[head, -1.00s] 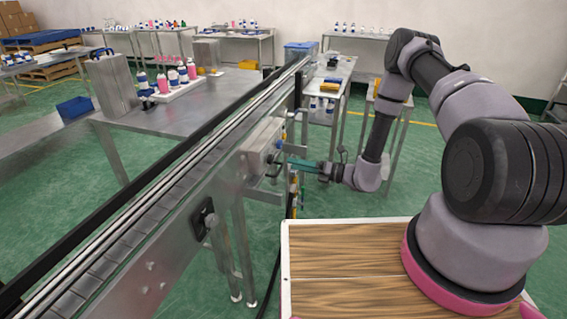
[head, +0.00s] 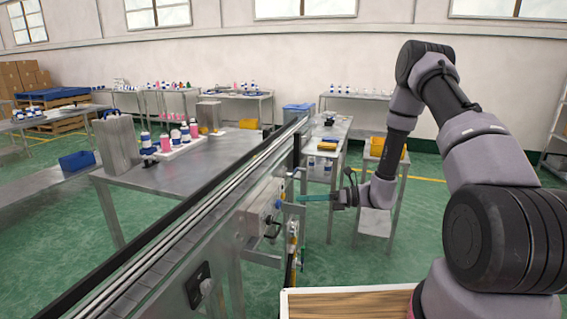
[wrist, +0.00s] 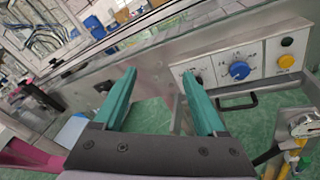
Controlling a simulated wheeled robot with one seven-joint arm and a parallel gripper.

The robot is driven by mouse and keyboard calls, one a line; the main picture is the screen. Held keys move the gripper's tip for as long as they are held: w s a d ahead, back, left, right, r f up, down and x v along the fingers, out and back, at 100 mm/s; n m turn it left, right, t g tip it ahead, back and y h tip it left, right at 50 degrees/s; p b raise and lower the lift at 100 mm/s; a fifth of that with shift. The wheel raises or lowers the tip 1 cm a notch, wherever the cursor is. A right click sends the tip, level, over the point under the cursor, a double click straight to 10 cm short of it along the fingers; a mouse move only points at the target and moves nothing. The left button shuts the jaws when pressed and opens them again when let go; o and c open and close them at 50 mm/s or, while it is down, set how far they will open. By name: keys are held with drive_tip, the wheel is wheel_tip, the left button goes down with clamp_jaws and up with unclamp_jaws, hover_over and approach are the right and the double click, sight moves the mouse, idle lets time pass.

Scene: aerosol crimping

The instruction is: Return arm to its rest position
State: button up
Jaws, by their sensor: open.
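My gripper (head: 303,198) is seen side-on in the head view, held out to the left toward the side of the conveyor. In the wrist view its two teal fingers (wrist: 160,88) are apart with nothing between them. Beyond the fingers is a control panel (wrist: 240,66) with a blue knob, a yellow button and a black button. The panel box also shows on the conveyor's side in the head view (head: 262,208). I cannot tell the exact gap between fingertips and panel, but no contact shows. My arm is bent, with its elbow high at the right.
The conveyor (head: 190,235) runs diagonally from lower left to the back. A steel table (head: 170,178) with several bottles stands behind it. A small stand with a yellow bin (head: 377,147) is behind my forearm. Green floor (head: 325,255) is open below my gripper.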

drive_tip(key=s+d+r+n+g+h, duration=0.2)
drive_tip(key=s+r+n+h, duration=0.3)
drive_tip(key=r, duration=0.5)
drive_tip(key=s+d+r+n+g+h, duration=0.15)
drive_tip(key=s+r+n, duration=0.25)
drive_tip(key=r+n, duration=0.45)
drive_tip(key=s+d+r+n+t+h, duration=0.3)
drive_tip(key=s+d+r, duration=0.3)
drive_tip(key=r, duration=0.2)
drive_tip(key=s+d+r+n+t+h, duration=0.4)
drive_tip(key=s+d+r+t+h, duration=0.1)
drive_tip(key=r, duration=0.4)
drive_tip(key=shift+s+d+r+t, duration=0.15)
drive_tip(key=shift+s+d+t, duration=0.5)
drive_tip(key=shift+s+d, duration=0.45)
drive_tip(key=shift+s+a+n+h, duration=0.15)
drive_tip(key=shift+n+h, duration=0.1)
